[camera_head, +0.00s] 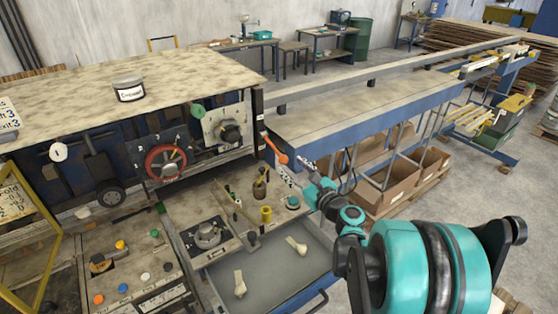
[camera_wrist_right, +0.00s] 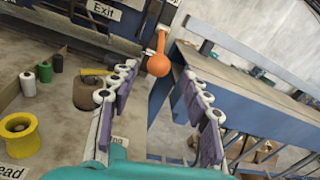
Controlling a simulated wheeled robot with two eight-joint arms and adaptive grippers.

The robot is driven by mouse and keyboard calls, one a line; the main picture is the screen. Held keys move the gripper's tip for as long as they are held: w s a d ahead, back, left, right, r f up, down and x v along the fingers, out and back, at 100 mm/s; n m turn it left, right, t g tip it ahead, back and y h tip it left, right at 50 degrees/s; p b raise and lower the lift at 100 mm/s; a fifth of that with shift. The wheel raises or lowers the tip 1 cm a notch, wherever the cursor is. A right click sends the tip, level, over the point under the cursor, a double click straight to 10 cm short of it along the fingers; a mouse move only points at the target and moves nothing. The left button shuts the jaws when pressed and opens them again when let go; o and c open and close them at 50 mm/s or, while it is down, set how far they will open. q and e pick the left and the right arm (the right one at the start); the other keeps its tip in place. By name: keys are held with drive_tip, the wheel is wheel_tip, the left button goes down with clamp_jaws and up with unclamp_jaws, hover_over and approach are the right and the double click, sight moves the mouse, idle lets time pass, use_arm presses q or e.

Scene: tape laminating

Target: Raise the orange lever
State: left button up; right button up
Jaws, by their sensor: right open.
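The orange lever (camera_head: 275,147) is at the right end of the machine, beside the blue table's near corner. Its arm slants down to the right and ends in a round knob. In the right wrist view the lever's knob (camera_wrist_right: 158,65) shows between and just beyond the fingertips. My right gripper (camera_head: 297,172) is close to the knob, a little below and to the right of it in the head view. In the wrist view its two purple-padded fingers (camera_wrist_right: 157,77) are spread apart with nothing between the pads. I cannot tell whether a fingertip touches the lever. My left gripper is not in view.
The long blue table (camera_head: 365,105) runs behind my right gripper. Below are a yellow spool (camera_head: 266,214) and an open grey drawer (camera_head: 265,275). Cardboard boxes (camera_head: 390,187) stand under the table.

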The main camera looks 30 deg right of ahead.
sight(284, 159)
drive_tip(key=w, duration=0.7)
drive_tip(key=shift+w+a+b, duration=0.2)
drive_tip(key=shift+b, duration=0.1)
clamp_jaws()
